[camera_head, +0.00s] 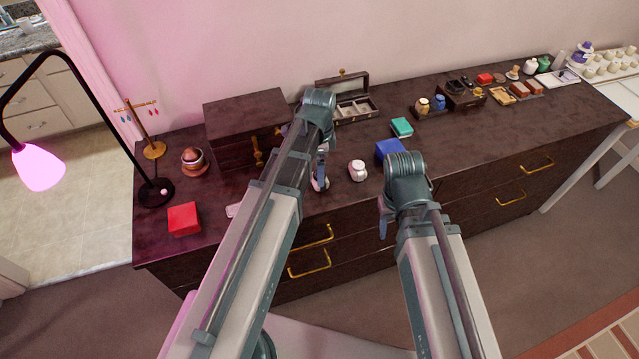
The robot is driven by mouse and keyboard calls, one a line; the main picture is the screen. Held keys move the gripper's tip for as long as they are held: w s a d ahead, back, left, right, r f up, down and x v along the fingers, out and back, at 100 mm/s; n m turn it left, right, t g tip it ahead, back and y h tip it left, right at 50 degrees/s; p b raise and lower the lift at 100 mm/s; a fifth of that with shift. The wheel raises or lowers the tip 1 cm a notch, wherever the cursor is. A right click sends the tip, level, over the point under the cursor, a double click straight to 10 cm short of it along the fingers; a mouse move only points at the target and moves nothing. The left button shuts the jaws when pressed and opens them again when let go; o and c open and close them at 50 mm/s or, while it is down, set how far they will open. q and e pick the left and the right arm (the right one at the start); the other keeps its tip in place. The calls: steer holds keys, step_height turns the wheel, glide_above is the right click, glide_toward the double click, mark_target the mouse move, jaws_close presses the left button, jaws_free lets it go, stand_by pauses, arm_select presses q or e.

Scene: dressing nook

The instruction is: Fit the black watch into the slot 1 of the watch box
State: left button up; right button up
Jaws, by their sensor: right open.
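An open dark box with pale compartments, which looks like the watch box (378,115), stands at the back of the dresser with its lid raised. My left arm's wrist partly covers its left side. I cannot make out the black watch for certain; small black items (455,86) lie at a small dark box at the back right. My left gripper (321,170) points down over the dresser front beside a small white object; its jaws are too small to read. My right gripper (384,220) hangs in front of the dresser's front edge, open, mostly hidden by its own wrist.
On the dresser (230,185) are a white round object (358,171), a blue box (390,149), a teal box (402,127), a red box (184,218) and a large dark chest (240,115). A pink-lit lamp (38,167) stands left. The right front dresser top is clear.

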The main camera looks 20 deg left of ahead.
arm_select(q)
steer(key=shift+f+b, duration=0.4)
steer(key=shift+f, duration=0.45)
steer(key=shift+r, duration=0.1)
jaws_close()
